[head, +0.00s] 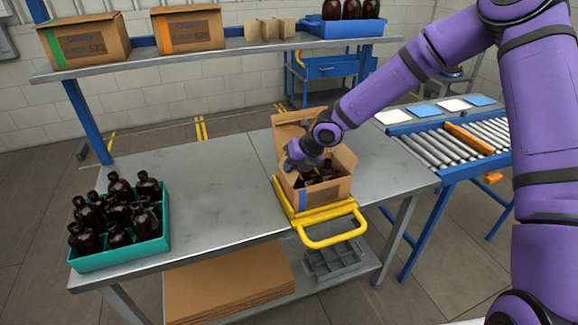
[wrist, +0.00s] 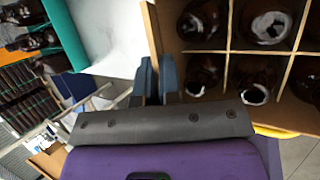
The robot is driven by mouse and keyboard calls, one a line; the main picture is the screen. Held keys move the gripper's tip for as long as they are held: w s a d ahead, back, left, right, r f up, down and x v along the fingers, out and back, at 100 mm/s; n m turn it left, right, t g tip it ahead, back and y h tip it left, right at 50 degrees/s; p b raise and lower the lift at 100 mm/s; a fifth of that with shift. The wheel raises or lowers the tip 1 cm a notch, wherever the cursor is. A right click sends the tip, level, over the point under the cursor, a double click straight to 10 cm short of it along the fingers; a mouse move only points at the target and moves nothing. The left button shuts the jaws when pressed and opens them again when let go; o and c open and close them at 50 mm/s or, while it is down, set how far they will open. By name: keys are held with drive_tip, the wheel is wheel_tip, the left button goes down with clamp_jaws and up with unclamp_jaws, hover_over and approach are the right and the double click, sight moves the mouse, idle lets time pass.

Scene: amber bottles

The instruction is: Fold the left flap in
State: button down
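The open cardboard box (head: 318,197) stands at the table's front edge, with amber bottles (head: 320,172) inside. In the wrist view, the bottles (wrist: 268,27) sit in divided compartments on the right. A back flap (head: 290,130) stands up and a right flap (head: 346,158) is raised. The left flap cannot be made out clearly; my gripper and arm cover part of that side. My gripper (head: 293,160) is at the box's left side, near its top. In the wrist view, its two dark fingers (wrist: 158,62) are close together beside the box's left wall (wrist: 154,32); contact cannot be told.
A yellow frame with a handle (head: 335,231) is under the box. A teal crate of bottles (head: 120,257) stands at the table's left. The tabletop (head: 215,200) between is clear. A shelf (head: 215,54) with boxes is behind; a roller conveyor (head: 440,148) is right.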

drive_tip(key=shift+w+d+f+m+g+y, duration=0.1)
drive_tip(key=shift+d+f+m+g+y, duration=0.2)
drive_tip(key=shift+y, duration=0.7)
drive_tip(key=shift+w+d+f+m+g+y, duration=0.1)
drive_tip(key=shift+d+f+m+y, duration=0.2)
drive_tip(key=shift+y, duration=0.7)
drive_tip(key=shift+d+y, duration=0.1)
drive_tip(key=shift+y, duration=0.3)
drive_tip(key=c, duration=1.3)
unclamp_jaws()
drive_tip(key=shift+d, duration=0.1)
drive_tip(key=v, duration=1)
drive_tip(key=shift+d+r, duration=0.2)
drive_tip(key=shift+d, duration=0.05)
